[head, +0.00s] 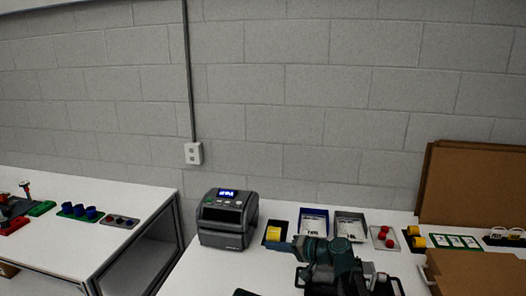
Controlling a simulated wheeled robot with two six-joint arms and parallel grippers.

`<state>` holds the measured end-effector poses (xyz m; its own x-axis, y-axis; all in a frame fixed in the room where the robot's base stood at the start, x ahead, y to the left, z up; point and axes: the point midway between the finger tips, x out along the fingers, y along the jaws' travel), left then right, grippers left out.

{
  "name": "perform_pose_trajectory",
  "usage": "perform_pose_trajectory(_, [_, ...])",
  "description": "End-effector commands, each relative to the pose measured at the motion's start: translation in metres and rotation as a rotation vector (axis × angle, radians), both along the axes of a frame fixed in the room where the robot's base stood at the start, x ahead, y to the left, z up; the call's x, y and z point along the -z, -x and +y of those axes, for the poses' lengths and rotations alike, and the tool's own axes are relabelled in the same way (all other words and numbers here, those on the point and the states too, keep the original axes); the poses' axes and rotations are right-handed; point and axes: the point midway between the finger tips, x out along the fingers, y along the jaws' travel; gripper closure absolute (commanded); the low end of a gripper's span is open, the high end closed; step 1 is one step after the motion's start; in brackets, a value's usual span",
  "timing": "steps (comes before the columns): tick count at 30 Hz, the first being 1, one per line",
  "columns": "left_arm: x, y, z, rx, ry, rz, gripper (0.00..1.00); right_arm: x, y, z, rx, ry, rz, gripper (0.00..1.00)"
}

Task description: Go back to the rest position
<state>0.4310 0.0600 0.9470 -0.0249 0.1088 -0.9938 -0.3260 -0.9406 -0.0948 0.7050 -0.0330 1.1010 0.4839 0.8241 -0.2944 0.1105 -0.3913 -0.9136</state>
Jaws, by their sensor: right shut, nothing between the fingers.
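My right gripper (282,246) shows low in the head view, at the left end of a dark teal and black arm. It is shut and empty, in front of a yellow roll (273,234) on a dark tray; I cannot tell whether they touch. My left gripper is not in view.
A grey label printer (228,218) with a lit screen stands left of my arm. Behind the arm are a blue tray (314,222), a grey tray (350,226) and red parts (384,233). Brown boards (475,185) lean at the right. A second table (110,244) stands left.

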Motion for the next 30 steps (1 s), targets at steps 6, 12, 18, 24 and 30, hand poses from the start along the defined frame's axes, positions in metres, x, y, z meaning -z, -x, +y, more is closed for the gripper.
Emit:
perform_pose_trajectory(6, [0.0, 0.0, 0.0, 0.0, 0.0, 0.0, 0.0, 0.067, 0.069, -0.008, -0.095, 0.329, 0.11, 1.0])
perform_pose_trajectory(12, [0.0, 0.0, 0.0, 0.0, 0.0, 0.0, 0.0, 0.128, 0.144, -0.055, -0.161, 0.728, 0.265, 1.0])
perform_pose_trajectory(18, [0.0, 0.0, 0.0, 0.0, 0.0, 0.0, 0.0, 0.151, 0.195, -0.108, -0.17, 1.024, 0.39, 1.0])
perform_pose_trajectory(24, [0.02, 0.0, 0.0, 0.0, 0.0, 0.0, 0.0, 0.175, 0.226, -0.113, -0.226, 1.204, 0.437, 1.0])
perform_pose_trajectory(30, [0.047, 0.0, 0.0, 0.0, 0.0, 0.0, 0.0, 0.202, 0.249, -0.067, -0.362, 1.275, 0.404, 1.0])
